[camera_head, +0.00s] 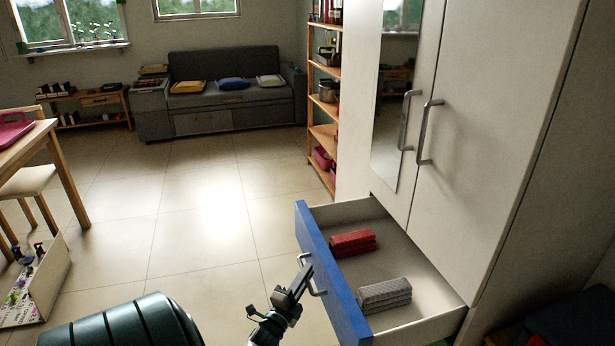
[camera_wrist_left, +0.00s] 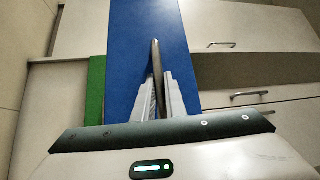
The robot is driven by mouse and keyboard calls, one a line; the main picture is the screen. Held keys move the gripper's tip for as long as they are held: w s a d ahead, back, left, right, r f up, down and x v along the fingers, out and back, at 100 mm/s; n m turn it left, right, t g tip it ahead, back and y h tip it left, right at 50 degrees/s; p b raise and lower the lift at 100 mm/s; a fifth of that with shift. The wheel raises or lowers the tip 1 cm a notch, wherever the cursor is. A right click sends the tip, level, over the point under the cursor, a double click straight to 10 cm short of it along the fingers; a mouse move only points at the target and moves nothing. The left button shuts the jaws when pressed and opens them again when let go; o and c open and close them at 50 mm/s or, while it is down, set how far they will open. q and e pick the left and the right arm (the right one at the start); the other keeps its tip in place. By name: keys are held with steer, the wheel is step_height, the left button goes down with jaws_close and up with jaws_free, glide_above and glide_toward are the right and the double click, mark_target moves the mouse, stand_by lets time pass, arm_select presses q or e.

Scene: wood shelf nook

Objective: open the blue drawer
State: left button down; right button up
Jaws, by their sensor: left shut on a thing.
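The blue drawer (camera_head: 329,272) stands pulled out from the bottom of the white wardrobe, and its inside shows. A folded red cloth (camera_head: 352,243) and a folded grey cloth (camera_head: 384,295) lie in it. My left gripper (camera_head: 303,277) is at the metal handle (camera_head: 318,281) on the drawer's blue front. In the left wrist view the blue front (camera_wrist_left: 133,62) fills the upper middle, and the fingers of my left gripper (camera_wrist_left: 158,92) are closed around the upright handle bar (camera_wrist_left: 155,60). My right gripper is not in view.
The white wardrobe (camera_head: 480,130) with two door handles rises behind the drawer. A wooden shelf rack (camera_head: 323,105) stands beyond it. The tiled floor (camera_head: 210,215) left of the drawer is clear. A white box (camera_head: 45,285) and a wooden table (camera_head: 30,140) stand at the left.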

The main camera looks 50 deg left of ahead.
arm_select(q)
steer(key=c, duration=1.8)
jaws_free()
steer(key=v, duration=1.7)
steer(key=shift+s+d+f, duration=0.1)
steer(key=shift+s, duration=0.1)
steer(key=shift+w, duration=0.1)
